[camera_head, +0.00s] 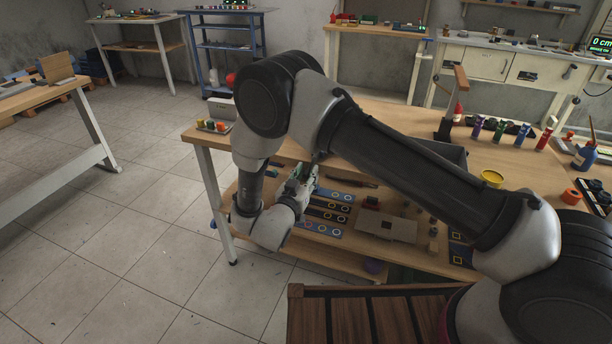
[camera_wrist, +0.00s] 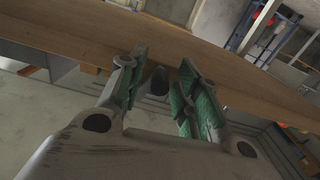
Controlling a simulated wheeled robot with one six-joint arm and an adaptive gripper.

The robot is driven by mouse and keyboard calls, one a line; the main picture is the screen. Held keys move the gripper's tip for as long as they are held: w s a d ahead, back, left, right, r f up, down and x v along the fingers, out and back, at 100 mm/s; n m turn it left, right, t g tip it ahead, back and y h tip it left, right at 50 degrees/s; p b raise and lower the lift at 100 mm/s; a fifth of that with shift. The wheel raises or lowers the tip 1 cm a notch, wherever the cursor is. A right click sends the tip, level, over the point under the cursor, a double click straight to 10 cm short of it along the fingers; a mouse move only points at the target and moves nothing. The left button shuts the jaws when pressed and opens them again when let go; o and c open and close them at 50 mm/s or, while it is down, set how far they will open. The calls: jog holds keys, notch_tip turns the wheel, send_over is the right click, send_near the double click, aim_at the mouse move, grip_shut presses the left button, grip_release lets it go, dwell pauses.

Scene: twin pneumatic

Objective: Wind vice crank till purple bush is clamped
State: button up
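My gripper (camera_head: 308,180) hangs low at the near left of the wooden workbench, partly hidden by my own arm. In the wrist view my gripper (camera_wrist: 164,68) is open, its green-padded fingers apart. A dark grey rounded knob (camera_wrist: 157,82) shows between the fingers, against the wooden board's edge; it seems untouched. I cannot tell whether it is the vice crank. The vice and a clamped bush cannot be made out. A purple rounded thing (camera_head: 374,266) shows low under the near side of the bench; I cannot tell whether it is the bush.
The workbench (camera_head: 400,108) carries a yellow ring-shaped thing (camera_head: 492,178), several coloured bottles and a post with a wooden handle (camera_head: 461,78). Dark strips with coloured rings (camera_head: 322,212) lie near my gripper. A brown slatted surface (camera_head: 365,318) is at the front. The floor at left is clear.

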grip_shut()
jog(key=shift+w+a+r+m, duration=0.1)
jog(key=shift+a+r+m, duration=0.15)
jog(key=shift+m, duration=0.4)
jog(key=shift+w+a+r+m, duration=0.1)
jog(key=shift+a+m, duration=0.15)
jog(key=shift+m, duration=0.4)
jog(key=shift+o, duration=1.2)
grip_release()
jog(key=shift+s+f, duration=0.1)
jog(key=v, duration=1.2)
